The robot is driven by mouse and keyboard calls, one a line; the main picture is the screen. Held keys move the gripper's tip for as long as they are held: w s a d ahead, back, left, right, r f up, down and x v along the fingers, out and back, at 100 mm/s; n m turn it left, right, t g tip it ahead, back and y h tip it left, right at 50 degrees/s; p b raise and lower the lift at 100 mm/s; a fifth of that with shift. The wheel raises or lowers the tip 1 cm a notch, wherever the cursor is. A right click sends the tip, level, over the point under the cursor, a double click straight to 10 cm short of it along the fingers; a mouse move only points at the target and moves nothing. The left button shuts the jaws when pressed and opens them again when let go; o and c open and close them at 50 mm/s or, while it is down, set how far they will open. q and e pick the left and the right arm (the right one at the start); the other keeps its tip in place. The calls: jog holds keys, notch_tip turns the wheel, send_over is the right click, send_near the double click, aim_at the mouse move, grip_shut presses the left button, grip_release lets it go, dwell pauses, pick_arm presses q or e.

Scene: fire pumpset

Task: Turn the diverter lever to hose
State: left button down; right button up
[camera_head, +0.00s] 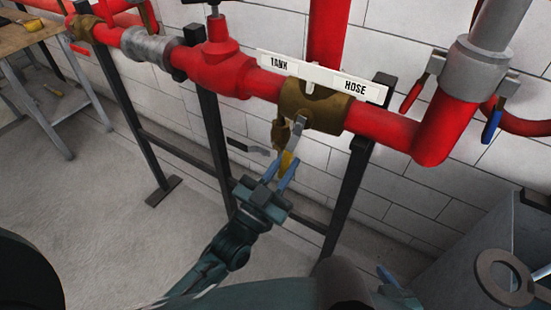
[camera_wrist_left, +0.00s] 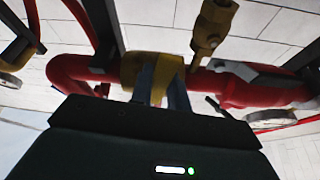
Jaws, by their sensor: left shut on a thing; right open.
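The brass diverter valve (camera_head: 313,107) sits in the red pipe. A white sign (camera_head: 320,76) above it reads TANK at left and HOSE at right. A short grey lever (camera_head: 297,133) hangs below the valve and ends in a yellow grip (camera_head: 288,163). My left gripper (camera_head: 281,176) is shut on the yellow grip, coming from below. My right gripper (camera_head: 397,288) is at the bottom edge, apart from the valve and largely hidden by my own arm.
Black stands (camera_head: 345,200) hold the pipe against the white block wall. Red (camera_head: 413,94) and blue (camera_head: 491,126) handles hang at right. A grey metal box (camera_head: 475,235) stands at lower right. A workbench (camera_head: 30,35) is at upper left. The floor at left is clear.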

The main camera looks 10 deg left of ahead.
pick_arm(q)
jog(key=shift+s+d+f+n+t+y, duration=0.15)
jog(key=shift+d+n+y, duration=0.3)
jog(key=shift+n, duration=0.3)
jog(key=shift+s+d+r+n+t+y, duration=0.15)
jog(key=shift+d+n+y, duration=0.25)
jog(key=shift+n, duration=0.35)
pick_arm(e)
jog(key=shift+s+d, duration=0.15)
jog(key=shift+d, duration=0.05)
pick_arm(q)
jog(key=shift+f, duration=0.1)
pick_arm(e)
jog(key=shift+f, duration=0.1)
pick_arm(q)
jog(key=c, duration=1.3)
grip_release()
jog(key=shift+c, duration=0.2)
jog(key=shift+s, duration=0.1)
pick_arm(e)
jog(key=shift+s, duration=0.1)
